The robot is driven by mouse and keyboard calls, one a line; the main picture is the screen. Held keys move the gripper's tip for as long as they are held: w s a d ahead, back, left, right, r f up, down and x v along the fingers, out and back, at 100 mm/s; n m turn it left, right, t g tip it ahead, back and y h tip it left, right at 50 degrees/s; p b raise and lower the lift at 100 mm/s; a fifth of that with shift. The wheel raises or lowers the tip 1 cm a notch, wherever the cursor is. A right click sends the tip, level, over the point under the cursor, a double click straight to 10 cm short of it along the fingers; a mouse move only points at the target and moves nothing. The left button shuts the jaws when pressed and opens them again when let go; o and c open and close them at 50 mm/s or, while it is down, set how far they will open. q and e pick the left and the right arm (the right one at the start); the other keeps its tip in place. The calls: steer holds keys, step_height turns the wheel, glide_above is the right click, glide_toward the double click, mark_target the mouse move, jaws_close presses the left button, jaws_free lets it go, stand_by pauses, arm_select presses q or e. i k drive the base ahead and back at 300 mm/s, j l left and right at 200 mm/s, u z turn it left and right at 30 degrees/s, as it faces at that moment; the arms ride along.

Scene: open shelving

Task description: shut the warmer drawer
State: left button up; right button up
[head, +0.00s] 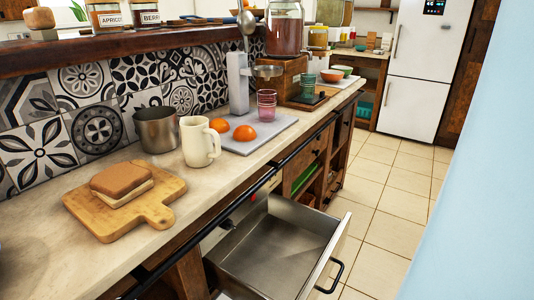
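The warmer drawer (262,250) is pulled out below the counter, at the lower middle of the head view. Its metal inside is bare and looks empty. Its light front panel (328,252) carries a dark bar handle (333,277) on the right side. The drawer's lower near part runs out of the bottom of the view. Neither of my grippers is in view.
The counter (201,198) above holds a cutting board with a sandwich (126,183), a white mug (199,142), a metal pot (156,129) and oranges (244,133). A dark rail (213,224) runs along its front edge. Tiled floor (381,215) right of the drawer is clear.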

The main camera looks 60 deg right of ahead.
mark_target(285, 249)
steer(key=z, duration=2.25)
